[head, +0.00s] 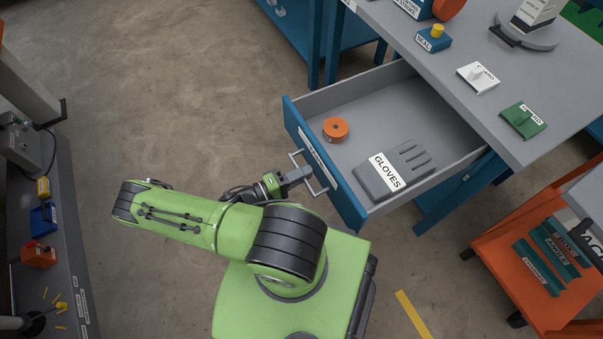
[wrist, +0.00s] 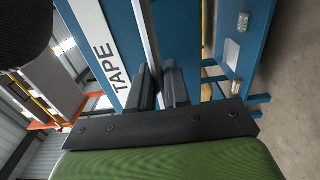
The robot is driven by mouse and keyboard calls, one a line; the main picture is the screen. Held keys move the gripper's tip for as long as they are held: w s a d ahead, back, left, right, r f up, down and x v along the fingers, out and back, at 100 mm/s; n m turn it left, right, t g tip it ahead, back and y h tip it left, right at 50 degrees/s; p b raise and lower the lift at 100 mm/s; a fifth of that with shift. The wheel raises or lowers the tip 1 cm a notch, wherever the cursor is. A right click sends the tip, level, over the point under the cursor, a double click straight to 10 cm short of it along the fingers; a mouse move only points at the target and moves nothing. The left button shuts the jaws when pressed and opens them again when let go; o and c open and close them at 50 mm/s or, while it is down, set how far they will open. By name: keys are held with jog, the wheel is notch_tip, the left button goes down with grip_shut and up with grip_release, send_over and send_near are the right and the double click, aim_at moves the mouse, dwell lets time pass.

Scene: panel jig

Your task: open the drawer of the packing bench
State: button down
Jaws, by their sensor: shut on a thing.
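The packing bench (head: 415,60) has a grey top and blue legs. Its drawer (head: 289,112) stands pulled out, with a blue front and grey inside. An orange roll (head: 336,129) and grey gloves (head: 405,168) labelled GLOVES lie in it. The metal bar handle (head: 318,187) is on the drawer's front. My gripper (head: 303,174) is shut on the handle. In the wrist view my gripper's dark fingers (wrist: 162,88) are on either side of the pale handle bar (wrist: 146,40), beside a label reading TAPE (wrist: 105,65). The fingertips' contact is partly hidden.
An orange cart (head: 500,245) with green parts stands at the right. A grey bench (head: 50,240) with small blocks runs along the left. Bare concrete floor lies left of the drawer. A switch, a block with a yellow knob and a green part sit on the bench top.

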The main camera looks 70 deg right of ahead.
dwell(0.3)
jog(key=c, duration=1.3)
grip_release()
jog(key=v, duration=1.6)
jog(key=shift+d, duration=0.1)
